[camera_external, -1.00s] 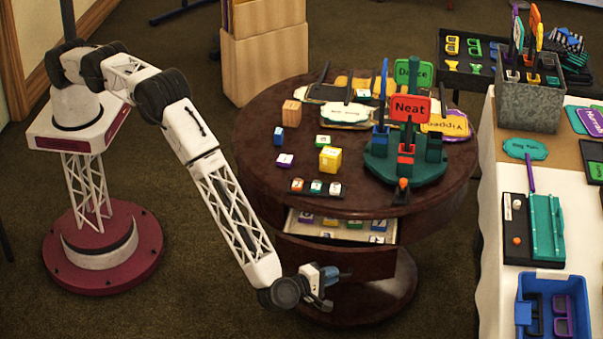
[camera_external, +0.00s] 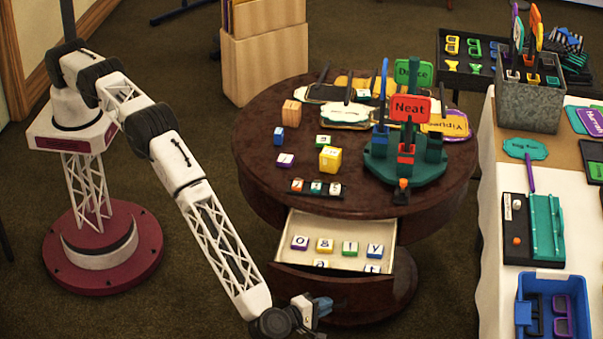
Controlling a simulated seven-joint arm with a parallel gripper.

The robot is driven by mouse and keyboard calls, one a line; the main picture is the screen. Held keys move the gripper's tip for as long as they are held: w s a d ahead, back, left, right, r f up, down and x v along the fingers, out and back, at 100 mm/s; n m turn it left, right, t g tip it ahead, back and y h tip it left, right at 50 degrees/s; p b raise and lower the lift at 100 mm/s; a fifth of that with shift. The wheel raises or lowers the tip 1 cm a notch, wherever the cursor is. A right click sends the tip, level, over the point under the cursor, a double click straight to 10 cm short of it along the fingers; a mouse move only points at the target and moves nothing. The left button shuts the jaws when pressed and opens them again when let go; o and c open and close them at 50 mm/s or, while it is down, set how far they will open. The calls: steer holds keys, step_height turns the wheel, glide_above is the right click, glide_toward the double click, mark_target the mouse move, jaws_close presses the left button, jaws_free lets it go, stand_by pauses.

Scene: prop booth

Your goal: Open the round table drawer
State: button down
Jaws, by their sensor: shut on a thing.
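The round table (camera_external: 262,180) is dark brown wood and stands in the middle of the view. Its drawer (camera_external: 340,229) is pulled well out at the front, showing a pale interior with several letter blocks. The drawer's curved dark front (camera_external: 365,289) faces the camera. My gripper (camera_external: 321,307) is at this front, low in the view, and shut on the drawer handle. The handle itself is hidden by the gripper, and the fingertips are small in the picture.
The tabletop holds colored blocks, a yellow cube (camera_external: 330,159), a green sign stand (camera_external: 404,172) with a red "Neat" sign (camera_external: 411,108), and several label signs. A white-clothed table (camera_external: 488,220) stands at the right. Carpet is open in front at left.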

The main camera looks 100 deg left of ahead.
steer(key=c, duration=1.2)
jaws_free()
steer(key=shift+o, duration=0.2)
steer(key=v, duration=0.7)
steer(key=shift+s+d, duration=0.25)
steer(key=shift+d, duration=0.05)
steer(key=shift+r, duration=0.1)
